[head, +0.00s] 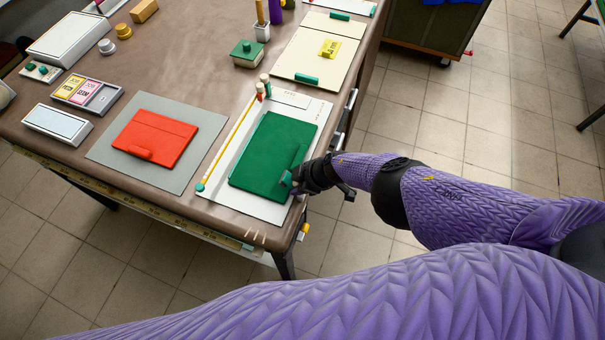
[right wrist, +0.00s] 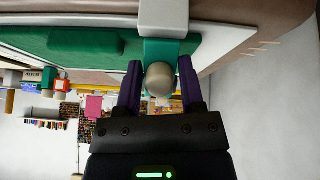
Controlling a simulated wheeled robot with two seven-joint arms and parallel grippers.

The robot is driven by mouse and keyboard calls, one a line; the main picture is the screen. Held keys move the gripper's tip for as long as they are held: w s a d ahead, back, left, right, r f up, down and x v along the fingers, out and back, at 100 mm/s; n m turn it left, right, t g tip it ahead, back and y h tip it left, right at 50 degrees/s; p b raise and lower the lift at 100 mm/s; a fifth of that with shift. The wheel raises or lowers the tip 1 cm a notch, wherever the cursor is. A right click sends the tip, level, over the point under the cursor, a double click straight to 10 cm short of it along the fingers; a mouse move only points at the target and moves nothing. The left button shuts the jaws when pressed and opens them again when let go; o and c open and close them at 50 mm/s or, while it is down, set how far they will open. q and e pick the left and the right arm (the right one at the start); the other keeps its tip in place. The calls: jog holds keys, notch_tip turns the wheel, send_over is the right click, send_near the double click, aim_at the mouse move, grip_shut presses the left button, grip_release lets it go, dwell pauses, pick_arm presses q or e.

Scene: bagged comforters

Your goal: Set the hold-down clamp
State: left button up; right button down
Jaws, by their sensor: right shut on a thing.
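A dark green board (head: 272,155) lies on a white sheet (head: 232,150) at the table's right front corner. A teal clamp part (head: 286,180) sits at the board's right front edge. In the right wrist view the teal clamp (right wrist: 160,48) has a rounded grey knob (right wrist: 160,78) and a pale grey block (right wrist: 163,15) beyond it. My right gripper (head: 302,179) is at this edge. In the right wrist view its purple fingers (right wrist: 160,85) stand on both sides of the knob and teal part, shut on the clamp. My left gripper is not in view.
A red board (head: 155,138) lies on a grey mat (head: 104,150) to the left. Bottle-like pegs (head: 263,88) stand behind the green board. A cream board (head: 312,55) with a yellow label lies farther back. Tiled floor (head: 420,125) is open right of the table.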

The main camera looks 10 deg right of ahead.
aim_at(283, 177)
jog(key=shift+w+a+f+g+h+b, duration=0.2)
jog(key=shift+a+g+h+b, duration=0.1)
jog(key=shift+g+h+b, duration=0.4)
jog(key=g+h+b, duration=0.1)
jog(key=b, duration=0.1)
jog(key=f+h+b, duration=0.1)
jog(key=h+b, duration=0.1)
jog(key=b, duration=0.1)
jog(key=a+g+h+b, duration=0.1)
jog(key=h+b, duration=0.1)
jog(key=b, duration=0.1)
jog(key=shift+w+f+g, duration=0.2)
jog(key=shift+w+g, duration=0.1)
jog(key=shift+r+g+h+b, duration=0.15)
jog(key=shift+g+h+b, duration=0.2)
jog(key=shift+b, duration=0.45)
jog(key=shift+c, duration=2)
grip_release()
jog(key=shift+r, duration=0.1)
jog(key=r+p, duration=0.2)
jog(key=r, duration=0.1)
jog(key=a+r+p, duration=0.1)
jog(key=r+p, duration=0.4)
jog(key=r, duration=0.2)
jog(key=shift+w+a, duration=0.35)
jog(key=shift+w, duration=0.05)
jog(key=shift+f, duration=0.25)
